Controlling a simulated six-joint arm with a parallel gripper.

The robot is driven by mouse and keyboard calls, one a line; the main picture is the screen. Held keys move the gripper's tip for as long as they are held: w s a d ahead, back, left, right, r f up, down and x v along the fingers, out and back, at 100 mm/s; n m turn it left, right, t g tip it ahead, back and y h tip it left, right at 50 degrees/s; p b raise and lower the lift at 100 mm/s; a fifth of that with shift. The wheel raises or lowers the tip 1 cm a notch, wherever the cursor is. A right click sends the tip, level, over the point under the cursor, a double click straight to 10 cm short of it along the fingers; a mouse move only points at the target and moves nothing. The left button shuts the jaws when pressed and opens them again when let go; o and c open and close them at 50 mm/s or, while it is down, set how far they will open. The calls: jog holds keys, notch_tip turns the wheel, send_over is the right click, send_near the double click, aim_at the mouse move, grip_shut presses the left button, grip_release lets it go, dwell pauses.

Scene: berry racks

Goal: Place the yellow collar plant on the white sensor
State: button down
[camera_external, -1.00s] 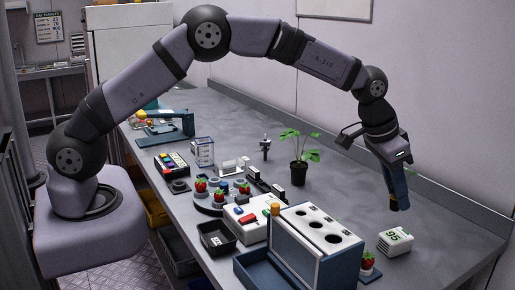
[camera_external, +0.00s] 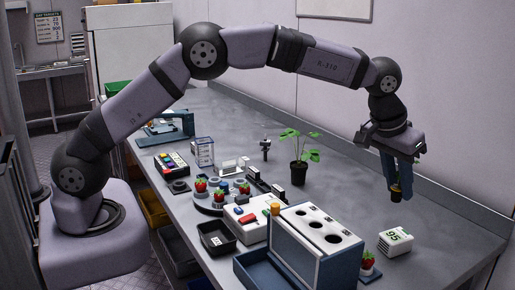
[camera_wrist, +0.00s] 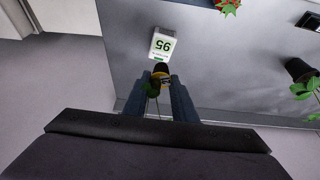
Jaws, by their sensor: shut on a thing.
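My gripper (camera_external: 397,182) points down on the right of the bench and is shut on the yellow collar plant (camera_external: 396,194), a small dark pot with a yellow band. In the wrist view the pot (camera_wrist: 160,74) sits between the fingertips, with some green behind it partly hidden by the fingers. The white sensor (camera_external: 395,242), a small white block marked 95, stands on the bench below the held pot in the external view. In the wrist view the sensor (camera_wrist: 162,46) shows just beyond the pot. The pot is in the air, apart from the sensor.
A leafy plant in a black pot (camera_external: 299,174) stands left of my gripper. A blue-and-white rack with round holes (camera_external: 317,228) stands left of the sensor, with a strawberry (camera_external: 366,261) at its right side. The bench behind and right of the sensor is clear.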

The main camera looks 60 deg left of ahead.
jog(key=shift+f, duration=0.1)
jog(key=p, duration=0.3)
send_near(393, 236)
jog(key=shift+x, duration=2.55)
jog(key=c, duration=1.5)
grip_release()
jog(key=shift+f, duration=0.1)
jog(key=shift+o, duration=0.2)
jog(key=shift+r+p, duration=0.25)
jog(key=shift+p, duration=0.05)
jog(key=b+v, duration=0.4)
jog(key=v, duration=0.8)
jog(key=shift+f, duration=0.15)
